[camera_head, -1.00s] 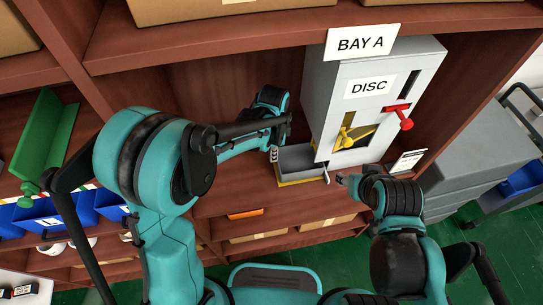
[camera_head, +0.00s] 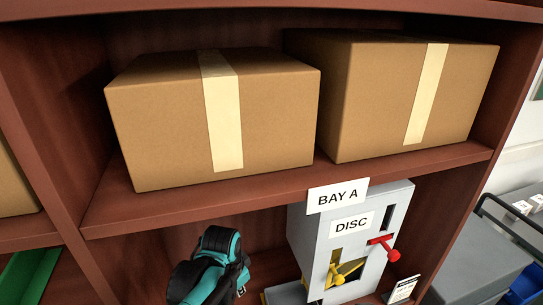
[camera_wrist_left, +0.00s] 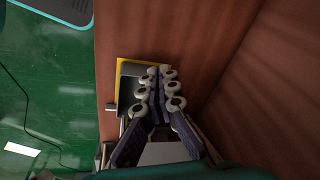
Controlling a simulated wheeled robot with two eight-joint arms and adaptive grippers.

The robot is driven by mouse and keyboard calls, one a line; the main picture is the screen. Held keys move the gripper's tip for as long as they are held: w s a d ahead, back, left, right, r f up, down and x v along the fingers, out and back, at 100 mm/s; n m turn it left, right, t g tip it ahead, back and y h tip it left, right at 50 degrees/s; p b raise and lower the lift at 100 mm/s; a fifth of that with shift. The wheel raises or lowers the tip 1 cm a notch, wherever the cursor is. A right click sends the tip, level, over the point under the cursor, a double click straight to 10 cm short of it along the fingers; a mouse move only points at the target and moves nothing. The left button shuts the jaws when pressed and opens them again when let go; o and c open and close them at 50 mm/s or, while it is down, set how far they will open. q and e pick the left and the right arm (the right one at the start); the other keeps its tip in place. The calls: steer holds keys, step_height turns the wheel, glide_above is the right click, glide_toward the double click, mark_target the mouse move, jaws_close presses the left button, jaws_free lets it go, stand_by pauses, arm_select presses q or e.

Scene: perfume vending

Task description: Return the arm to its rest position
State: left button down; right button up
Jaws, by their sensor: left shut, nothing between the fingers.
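My left gripper (camera_head: 238,282) is at the bottom of the head view, left of the grey dispenser (camera_head: 352,240) marked DISC. Only its teal and black wrist end shows clearly there. In the left wrist view the fingers of my left gripper (camera_wrist_left: 160,82) are closed together with nothing held. They point over the grey tray with a yellow edge (camera_wrist_left: 124,64), partly covering it. Whether they touch the tray I cannot tell. My right gripper is out of view.
The dispenser has a red lever (camera_head: 384,247) and a yellow lever (camera_head: 337,276). A shelf board (camera_head: 250,193) with two cardboard boxes (camera_head: 270,115) is above the left gripper. A brown wall (camera_wrist_left: 275,80) stands close on the right in the wrist view; green floor (camera_wrist_left: 50,100) is on the left.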

arm_select(q)
steer(key=s+a+n+t+b, duration=0.3)
steer(key=s+a+n+t, duration=0.1)
steer(key=s+a+n, duration=0.4)
steer(key=shift+s+a+f+n+t, duration=0.15)
steer(key=shift+s+a+n+t, duration=0.25)
steer(key=shift+s+n, duration=0.55)
